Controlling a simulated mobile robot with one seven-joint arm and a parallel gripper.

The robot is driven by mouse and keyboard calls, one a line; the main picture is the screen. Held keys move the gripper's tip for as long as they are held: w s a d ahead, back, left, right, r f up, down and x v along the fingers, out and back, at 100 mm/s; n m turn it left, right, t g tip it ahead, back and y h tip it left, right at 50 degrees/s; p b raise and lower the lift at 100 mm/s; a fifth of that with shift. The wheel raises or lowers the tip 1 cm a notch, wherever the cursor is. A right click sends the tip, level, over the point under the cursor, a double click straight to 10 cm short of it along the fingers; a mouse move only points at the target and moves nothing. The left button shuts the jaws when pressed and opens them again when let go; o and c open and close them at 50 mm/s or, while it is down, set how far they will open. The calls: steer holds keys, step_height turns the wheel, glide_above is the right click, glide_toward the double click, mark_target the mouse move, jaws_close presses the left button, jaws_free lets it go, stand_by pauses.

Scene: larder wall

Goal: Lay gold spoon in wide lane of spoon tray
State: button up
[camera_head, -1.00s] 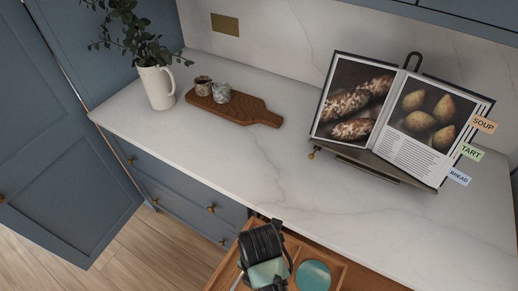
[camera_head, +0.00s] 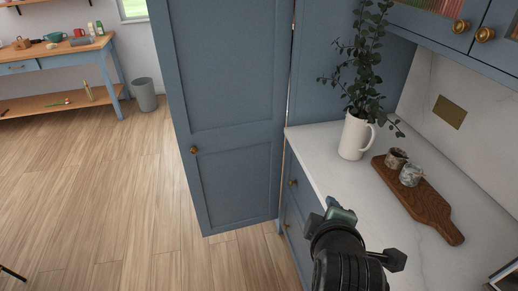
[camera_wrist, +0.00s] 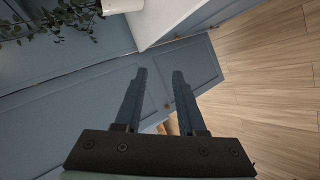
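I cannot make out a gold spoon or a spoon tray in either current view. A thin yellowish object (camera_head: 89,91) stands or leans at the lower shelf of the far table, too small to identify. My gripper (camera_wrist: 159,78) shows two dark fingers set apart with nothing between them. In the head view my gripper (camera_head: 341,214) hangs in front of the blue drawers by the worktop edge, its fingers mostly hidden.
A blue door (camera_head: 232,160) with a brass knob stands left of the worktop (camera_head: 380,215). On the worktop are a white jug (camera_head: 353,137) with foliage and a wooden board (camera_head: 428,208) with two cups. A far table (camera_head: 65,55) and grey bin (camera_head: 145,95) stand across open floor.

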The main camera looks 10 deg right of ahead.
steer(key=w+a+r+m+t, duration=0.25)
steer(key=a+r+t, duration=0.25)
steer(key=r, duration=0.8)
steer(key=w+a+r+m+t, duration=0.1)
steer(key=a+r+m+t, duration=0.3)
steer(key=r, duration=0.9)
steer(key=s+a+r+m+t+y, duration=0.2)
steer(key=s+a+r+t, duration=0.2)
steer(key=r, duration=0.5)
steer(key=s+a+r+m+t+y, duration=0.2)
steer(key=s+a+r+m+t, duration=0.1)
steer(key=s+r, duration=0.4)
step_height(320, 180, up, 2)
steer(key=shift+s+a+r+t, duration=0.2)
steer(key=shift+a+t, duration=0.4)
steer(key=shift+a, duration=0.45)
steer(key=shift+w, duration=0.1)
